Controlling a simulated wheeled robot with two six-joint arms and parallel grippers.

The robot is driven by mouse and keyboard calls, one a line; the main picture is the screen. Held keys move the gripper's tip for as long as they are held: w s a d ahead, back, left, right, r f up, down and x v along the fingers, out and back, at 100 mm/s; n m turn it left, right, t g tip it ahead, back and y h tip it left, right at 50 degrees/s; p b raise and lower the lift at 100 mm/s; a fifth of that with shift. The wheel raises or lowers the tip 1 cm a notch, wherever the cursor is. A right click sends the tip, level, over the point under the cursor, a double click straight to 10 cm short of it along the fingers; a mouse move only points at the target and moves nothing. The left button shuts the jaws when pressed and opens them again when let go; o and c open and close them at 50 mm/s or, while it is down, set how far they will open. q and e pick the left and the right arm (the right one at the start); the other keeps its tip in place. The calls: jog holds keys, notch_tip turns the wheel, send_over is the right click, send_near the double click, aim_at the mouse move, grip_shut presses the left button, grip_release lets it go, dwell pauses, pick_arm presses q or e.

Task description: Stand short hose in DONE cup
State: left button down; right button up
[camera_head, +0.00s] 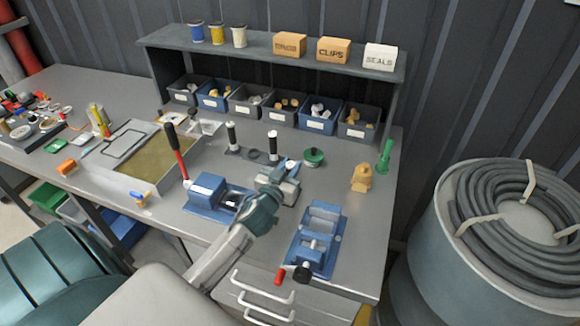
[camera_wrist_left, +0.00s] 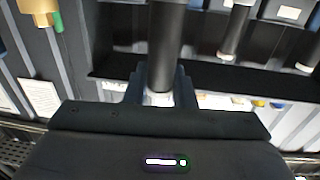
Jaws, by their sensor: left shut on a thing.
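My left gripper (camera_head: 287,178) is at mid-bench, in front of the hose stand. In the left wrist view its fingers (camera_wrist_left: 161,88) are shut around a black hose (camera_wrist_left: 166,45) with a pale end. I cannot read a DONE label on any cup. My right gripper is not in view.
Blue vises stand left (camera_head: 207,190) and right (camera_head: 318,232) of my forearm. A red-handled lever (camera_head: 176,150) rises at left. A green round part (camera_head: 313,157), brass fitting (camera_head: 362,178) and green nozzle (camera_head: 385,156) stand to the right. Labelled bins (camera_head: 320,122) line the back.

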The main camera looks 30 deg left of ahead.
pick_arm(q)
jog(key=shift+f, duration=0.1)
jog(key=c, duration=1.2)
grip_release()
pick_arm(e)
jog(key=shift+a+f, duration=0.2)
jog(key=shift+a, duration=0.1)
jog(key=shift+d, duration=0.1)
pick_arm(q)
jog(key=shift+s, duration=0.15)
jog(key=s+d+b, duration=0.2)
jog(key=s+b, duration=0.3)
jog(key=s, duration=0.6)
jog(key=shift+s, duration=0.3)
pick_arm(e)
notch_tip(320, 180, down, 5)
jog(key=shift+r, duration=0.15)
